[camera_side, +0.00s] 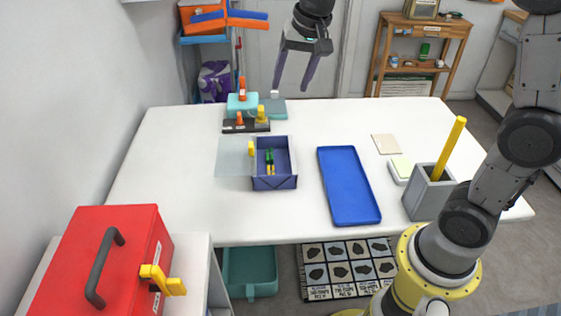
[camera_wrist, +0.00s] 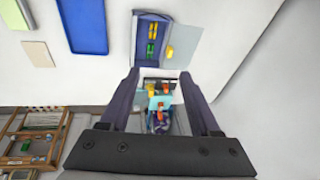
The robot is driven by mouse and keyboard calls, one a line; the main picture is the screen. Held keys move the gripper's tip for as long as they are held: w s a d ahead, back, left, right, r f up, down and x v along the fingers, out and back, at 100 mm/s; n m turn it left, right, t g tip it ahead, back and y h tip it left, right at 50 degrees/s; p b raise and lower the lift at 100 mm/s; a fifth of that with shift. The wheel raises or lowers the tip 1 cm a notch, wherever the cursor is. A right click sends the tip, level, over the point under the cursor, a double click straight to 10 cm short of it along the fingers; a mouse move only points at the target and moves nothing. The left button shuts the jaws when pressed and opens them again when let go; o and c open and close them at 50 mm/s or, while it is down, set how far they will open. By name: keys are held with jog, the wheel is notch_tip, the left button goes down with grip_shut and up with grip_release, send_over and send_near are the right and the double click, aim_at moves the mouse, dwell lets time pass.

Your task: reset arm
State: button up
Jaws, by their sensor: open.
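My gripper (camera_side: 297,75) hangs in the air above the far edge of the white table (camera_side: 330,125), fingers apart and pointing down. In the wrist view my gripper (camera_wrist: 163,72) is open with nothing between its fingers. Below it in that view are the teal block and dark strip (camera_wrist: 158,86) with orange and yellow pieces. In the side view the teal block (camera_side: 242,103) stands behind the dark strip (camera_side: 246,126). It appears apart from the gripper.
A blue open box (camera_side: 274,182) with green and yellow items stands mid-table. A blue tray (camera_side: 348,185) lies right of it. A grey holder (camera_side: 425,198) carries a tall yellow stick (camera_side: 449,148). A red toolbox (camera_side: 95,260) sits front left. The table's front middle is bare.

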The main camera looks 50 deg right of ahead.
jog(key=s+r+n+t, duration=0.2)
jog(key=s+r+n, duration=0.15)
jog(key=s, duration=1.15)
jog(key=s+a+f+n, duration=0.1)
jog(key=s+f+n, duration=0.3)
jog(key=s, duration=0.5)
notch_tip(320, 180, down, 3)
jog(key=shift+s+r+n, duration=0.1)
jog(key=shift+s+n, duration=0.15)
jog(key=shift+n, duration=0.1)
